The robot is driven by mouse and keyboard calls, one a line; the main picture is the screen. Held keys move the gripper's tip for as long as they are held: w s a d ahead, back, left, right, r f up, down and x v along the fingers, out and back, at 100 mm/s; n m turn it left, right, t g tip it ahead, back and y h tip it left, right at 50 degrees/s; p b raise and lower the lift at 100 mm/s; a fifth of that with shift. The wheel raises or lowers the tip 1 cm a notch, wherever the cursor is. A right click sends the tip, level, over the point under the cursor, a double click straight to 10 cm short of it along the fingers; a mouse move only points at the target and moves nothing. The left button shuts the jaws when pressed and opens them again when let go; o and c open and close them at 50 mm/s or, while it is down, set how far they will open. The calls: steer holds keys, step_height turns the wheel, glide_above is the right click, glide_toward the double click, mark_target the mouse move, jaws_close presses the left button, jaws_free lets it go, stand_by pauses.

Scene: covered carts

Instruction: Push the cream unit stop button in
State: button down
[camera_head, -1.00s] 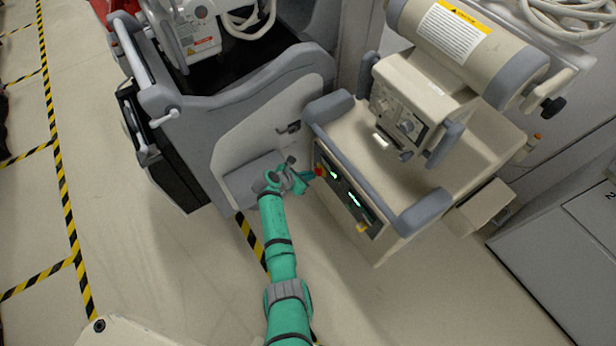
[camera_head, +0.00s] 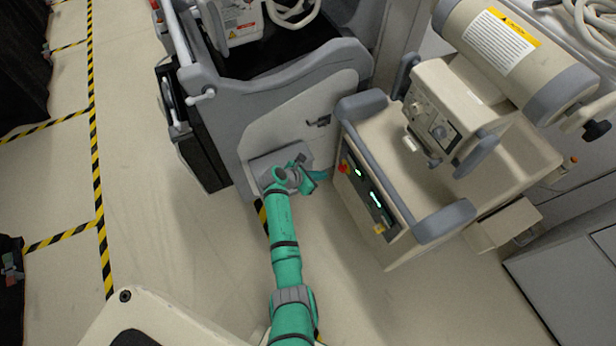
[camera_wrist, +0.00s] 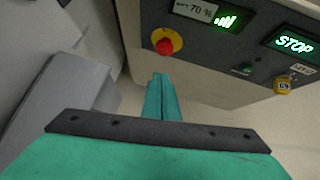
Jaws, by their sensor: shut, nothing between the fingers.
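The cream unit (camera_head: 400,165) stands right of centre in the head view, with a dark control panel on its front. Its red stop button (camera_wrist: 165,45) on a yellow ring shows in the wrist view at the upper middle; it also shows small in the head view (camera_head: 344,168). Whether it is pressed in cannot be told. My gripper (camera_wrist: 161,76) is shut and empty. In the wrist view its fingertips lie just below the button, with a small gap in the picture. In the head view my gripper (camera_head: 327,176) is just left of the panel.
A grey cart (camera_head: 300,110) stands close on the left of my gripper. Open floor (camera_head: 170,240) lies at left, with striped tape.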

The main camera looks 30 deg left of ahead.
steer(key=v, duration=0.6)
steer(key=shift+a, duration=0.25)
steer(key=shift+s+r, duration=0.1)
steer(key=shift+s, duration=0.05)
steer(key=shift+s+d, duration=0.1)
